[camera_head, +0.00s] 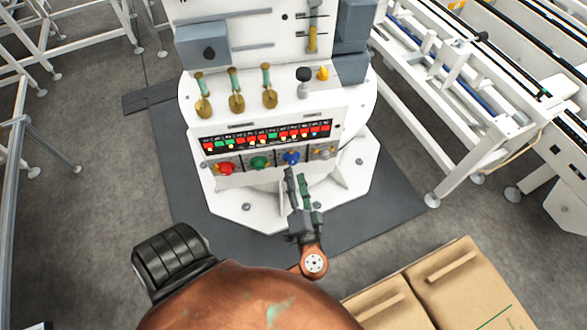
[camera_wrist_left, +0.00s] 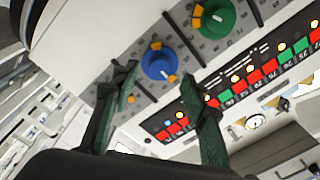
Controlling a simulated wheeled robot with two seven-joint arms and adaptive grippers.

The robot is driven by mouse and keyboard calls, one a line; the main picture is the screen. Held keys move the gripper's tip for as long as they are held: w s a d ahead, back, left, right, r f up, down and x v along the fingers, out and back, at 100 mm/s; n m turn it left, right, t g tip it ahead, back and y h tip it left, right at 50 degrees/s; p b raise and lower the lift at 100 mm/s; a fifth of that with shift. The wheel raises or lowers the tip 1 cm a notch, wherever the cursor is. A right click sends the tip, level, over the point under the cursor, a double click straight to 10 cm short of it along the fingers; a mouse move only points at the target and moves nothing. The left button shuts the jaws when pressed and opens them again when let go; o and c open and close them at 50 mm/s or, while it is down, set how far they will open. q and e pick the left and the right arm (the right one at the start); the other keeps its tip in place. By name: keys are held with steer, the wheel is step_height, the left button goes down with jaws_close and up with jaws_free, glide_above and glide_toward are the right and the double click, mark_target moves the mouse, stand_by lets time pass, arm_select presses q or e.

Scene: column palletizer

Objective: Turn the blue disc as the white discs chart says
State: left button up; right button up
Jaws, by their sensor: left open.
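The blue disc (camera_head: 291,157) is a round knob on the lower front of the white control panel, right of a green knob (camera_head: 260,162) and a red knob (camera_head: 226,167). In the left wrist view, the blue disc (camera_wrist_left: 158,65) has a pale pointer line and orange marks beside its rim. My left gripper (camera_head: 296,176) is just below it in the head view. In the wrist view, the open green fingers (camera_wrist_left: 160,76) stand either side of it, with no clear contact. I cannot identify a white discs chart; the black strip (camera_head: 267,136) has red and green numbered tiles and small lights.
A grey knob (camera_head: 324,153) sits right of the blue disc. Brass-and-green levers (camera_head: 236,92) stand above the strip. A white conveyor frame (camera_head: 440,140) stands at right, and cardboard boxes (camera_head: 463,285) lie at lower right. Dark mat (camera_head: 370,220) surrounds the machine base.

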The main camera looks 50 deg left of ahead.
arm_select(q)
steer(key=v, duration=0.3)
steer(key=shift+s+d, duration=0.1)
steer(key=shift+d, duration=0.05)
steer(key=shift+f, duration=0.15)
stand_by(0.3)
